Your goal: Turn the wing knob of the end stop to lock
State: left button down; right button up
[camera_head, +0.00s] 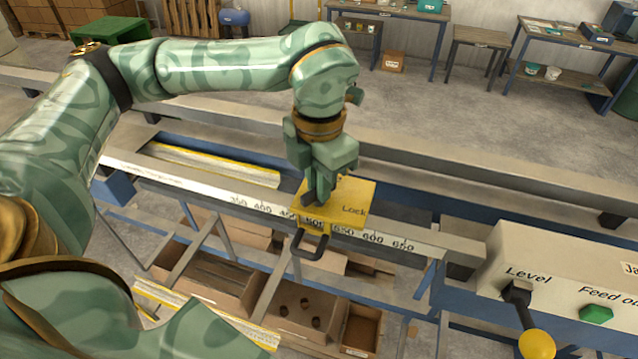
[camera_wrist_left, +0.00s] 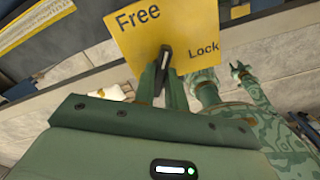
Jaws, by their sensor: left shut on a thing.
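The end stop is a yellow plate (camera_head: 352,203) seated on the scale rail, with a dark loop handle (camera_head: 309,244) at its front. Its "Lock" label shows at the right in the head view; the left wrist view shows both "Free" and "Lock" on the plate (camera_wrist_left: 185,28). My left gripper (camera_head: 318,196) points down onto the plate, shut on the dark wing knob (camera_wrist_left: 165,54). The knob's wing stands between the two labels, partly hidden by the fingers. My right gripper (camera_wrist_left: 239,70) seems to show small at the right of the left wrist view; its jaw state is unclear.
The scale rail (camera_head: 430,238) runs across the bench, with printed numbers beside the stop. A control box (camera_head: 560,262) with a yellow-tipped level lever and green button stands at the right. Open cardboard boxes (camera_head: 300,312) sit below the rail. Another long rail (camera_head: 440,150) runs behind.

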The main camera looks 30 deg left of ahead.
pick_arm(q)
jog(key=m+b, duration=0.1)
jog(key=m, duration=0.4)
jog(key=shift+w+m, duration=0.1)
jog(key=shift+m, duration=0.2)
jog(key=m, duration=0.5)
jog(key=shift+r+m, duration=0.1)
jog(key=shift+m, duration=0.2)
jog(key=c, duration=1.4)
grip_release()
jog(key=shift+c, duration=0.2)
notch_tip(320, 180, up, 16)
jog(key=shift+r, duration=0.15)
